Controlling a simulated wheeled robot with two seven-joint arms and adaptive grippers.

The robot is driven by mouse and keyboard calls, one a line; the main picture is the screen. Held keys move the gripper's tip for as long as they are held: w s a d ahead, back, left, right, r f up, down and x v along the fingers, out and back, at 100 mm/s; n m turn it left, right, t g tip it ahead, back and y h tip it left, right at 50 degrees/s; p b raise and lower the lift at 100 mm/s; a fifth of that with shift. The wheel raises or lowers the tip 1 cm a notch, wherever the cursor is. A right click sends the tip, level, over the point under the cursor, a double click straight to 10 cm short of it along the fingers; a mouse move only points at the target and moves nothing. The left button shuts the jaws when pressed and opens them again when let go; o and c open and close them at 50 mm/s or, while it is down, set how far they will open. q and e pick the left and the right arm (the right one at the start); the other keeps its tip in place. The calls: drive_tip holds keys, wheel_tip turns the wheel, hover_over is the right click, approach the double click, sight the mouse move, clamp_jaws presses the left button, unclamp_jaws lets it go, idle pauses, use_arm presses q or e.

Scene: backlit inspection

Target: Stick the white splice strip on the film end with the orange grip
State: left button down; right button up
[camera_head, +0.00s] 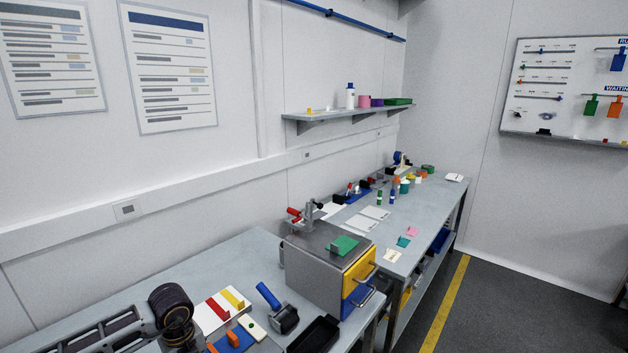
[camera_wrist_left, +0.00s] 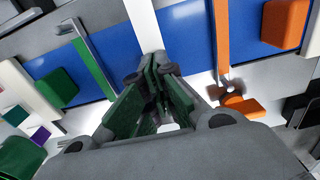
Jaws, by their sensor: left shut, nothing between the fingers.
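In the left wrist view my left gripper (camera_wrist_left: 152,90) is shut, with nothing between its green-lined fingers. Its tips are over a white band (camera_wrist_left: 145,28) between two blue film pieces; I cannot tell whether this band is the splice strip or the bare surface. The right-hand blue film (camera_wrist_left: 188,38) has an orange grip block (camera_wrist_left: 286,22) and an orange bar across it. The left-hand blue film (camera_wrist_left: 58,60) has a green grip block (camera_wrist_left: 58,88) and a green bar. In the head view my left arm enters at lower left; its fingertips and my right gripper are out of view.
A white board (camera_head: 212,317) with red and yellow strips lies on the near bench. Beside it are a blue-handled roller (camera_head: 275,300) and a black tray (camera_head: 314,336). A grey drawer cabinet (camera_head: 316,275) stands to the right. A loose orange piece (camera_wrist_left: 243,106) is right of the fingers.

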use_arm(q)
drive_tip(key=shift+f+b, duration=0.4)
drive_tip(key=shift+f, duration=0.05)
idle(0.6)
drive_tip(key=shift+r, duration=0.1)
drive_tip(key=shift+r+p, duration=1.1)
drive_tip(key=shift+r, duration=0.85)
wheel_tip(320, 180, up, 12)
idle(0.4)
idle(0.4)
